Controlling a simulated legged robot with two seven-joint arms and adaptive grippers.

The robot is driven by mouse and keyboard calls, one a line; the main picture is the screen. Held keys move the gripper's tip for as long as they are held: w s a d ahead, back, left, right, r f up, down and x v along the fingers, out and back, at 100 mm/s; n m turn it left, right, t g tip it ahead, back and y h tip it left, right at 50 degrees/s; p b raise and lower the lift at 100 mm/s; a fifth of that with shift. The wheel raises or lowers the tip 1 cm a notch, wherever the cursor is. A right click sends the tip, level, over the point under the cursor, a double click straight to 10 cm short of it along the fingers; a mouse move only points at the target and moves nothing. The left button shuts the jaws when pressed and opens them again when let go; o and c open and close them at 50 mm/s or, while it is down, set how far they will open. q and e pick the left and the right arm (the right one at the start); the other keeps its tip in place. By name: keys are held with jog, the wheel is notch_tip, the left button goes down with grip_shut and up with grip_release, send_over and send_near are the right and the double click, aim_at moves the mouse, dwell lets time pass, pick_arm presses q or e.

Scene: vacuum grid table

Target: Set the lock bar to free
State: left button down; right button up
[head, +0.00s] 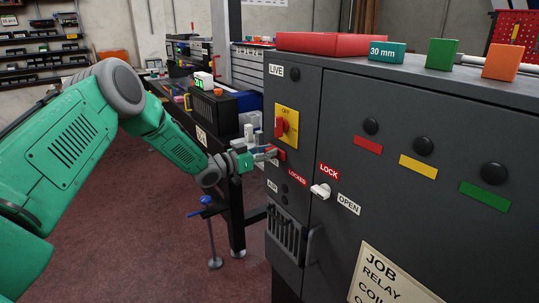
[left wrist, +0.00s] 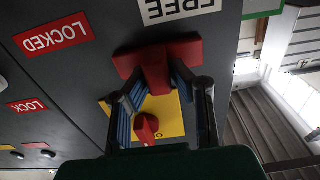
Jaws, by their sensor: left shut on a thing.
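The red lock bar (head: 281,155) is on the grey cabinet front, below the yellow switch plate, and partly hidden by my left gripper (head: 268,154) in the head view. In the left wrist view the bar (left wrist: 188,51) lies across the picture, with its raised grip between my left fingertips (left wrist: 160,78). The fingers are shut on that grip. The FREE label (left wrist: 180,9) is close beside the bar in the left wrist view. The LOCKED label (left wrist: 53,35) is farther off to the left there; it also shows in the head view (head: 297,179). My right gripper is not in view.
The yellow plate (head: 287,126) with a red rotary switch is just above the bar. A white latch handle (head: 320,191) sits between the LOCK and OPEN labels. A dark bench (head: 236,205) stands left.

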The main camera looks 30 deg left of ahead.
pick_arm(q)
jog(key=c, duration=1.4)
grip_release()
jog(key=shift+s+f, duration=0.2)
jog(key=shift+f, duration=0.1)
jog(key=shift+c, duration=0.2)
jog(key=shift+d+r, duration=0.2)
jog(key=shift+d, duration=0.05)
jog(key=shift+a, duration=0.35)
jog(key=v, duration=1.2)
jog(key=shift+d, duration=0.4)
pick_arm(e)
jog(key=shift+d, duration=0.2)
